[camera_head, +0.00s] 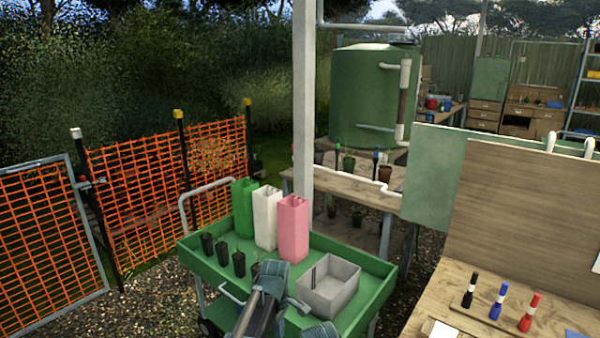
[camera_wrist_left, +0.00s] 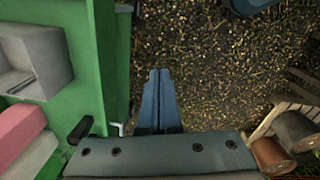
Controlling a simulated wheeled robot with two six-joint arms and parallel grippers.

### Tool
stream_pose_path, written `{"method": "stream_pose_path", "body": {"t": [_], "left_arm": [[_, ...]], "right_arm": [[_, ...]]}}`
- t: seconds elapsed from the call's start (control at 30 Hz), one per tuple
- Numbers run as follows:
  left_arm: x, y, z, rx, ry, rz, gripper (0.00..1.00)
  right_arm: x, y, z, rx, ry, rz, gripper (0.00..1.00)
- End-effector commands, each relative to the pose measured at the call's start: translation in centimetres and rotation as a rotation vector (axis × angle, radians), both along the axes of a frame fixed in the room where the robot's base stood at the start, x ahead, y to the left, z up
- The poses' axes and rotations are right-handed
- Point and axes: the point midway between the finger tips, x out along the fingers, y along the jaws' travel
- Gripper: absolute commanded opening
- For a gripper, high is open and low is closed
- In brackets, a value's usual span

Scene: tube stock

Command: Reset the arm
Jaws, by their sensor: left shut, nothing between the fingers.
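My left gripper (camera_wrist_left: 155,75) is shut and empty in the left wrist view. Its fingers are over gravel, just beside the edge of the green cart tray (camera_wrist_left: 112,60). In the head view parts of my left arm show at the bottom, in front of the cart tray (camera_head: 215,276); the fingertips cannot be made out there. My right gripper is in neither view. The grey box (camera_head: 330,292) sits in the tray's right part. Green (camera_head: 243,208), white (camera_head: 265,220) and pink (camera_head: 292,230) square tubes stand upright behind it.
Several small black pots (camera_head: 222,250) line the tray's left part. A wooden bench (camera_head: 455,318) at right holds black, blue and red markers (camera_head: 529,312). A white post (camera_head: 303,100) rises behind the cart. Orange mesh fencing (camera_head: 140,185) stands left. Gravel (camera_wrist_left: 220,80) is clear around the fingers.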

Motion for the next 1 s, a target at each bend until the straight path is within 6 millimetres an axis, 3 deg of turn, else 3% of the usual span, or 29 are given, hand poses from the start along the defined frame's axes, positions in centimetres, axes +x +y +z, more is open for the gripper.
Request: {"method": "stream_pose_path", "body": {"t": [0.03,0.2,0.4,0.5,0.7,1.0], "left_arm": [[-3.2,-0.2,0.7,0.015,0.007,-0.134,0.0],[-10.2,-0.5,1.9,0.062,0.037,-0.619,0.0],[-17.0,-0.3,3.0,0.095,0.082,-1.114,0.0],[-19.2,-0.1,3.4,0.103,0.099,-1.286,0.0],[-21.0,0.1,3.6,0.109,0.119,-1.461,0.0],[-21.1,0.1,3.6,0.108,0.122,-1.478,0.0]], "right_arm": [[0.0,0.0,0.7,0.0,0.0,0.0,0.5],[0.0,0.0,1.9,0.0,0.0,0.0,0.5],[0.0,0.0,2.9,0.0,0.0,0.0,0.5],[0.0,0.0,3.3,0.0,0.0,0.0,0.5],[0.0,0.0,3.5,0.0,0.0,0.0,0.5],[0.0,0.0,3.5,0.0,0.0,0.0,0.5]]}}
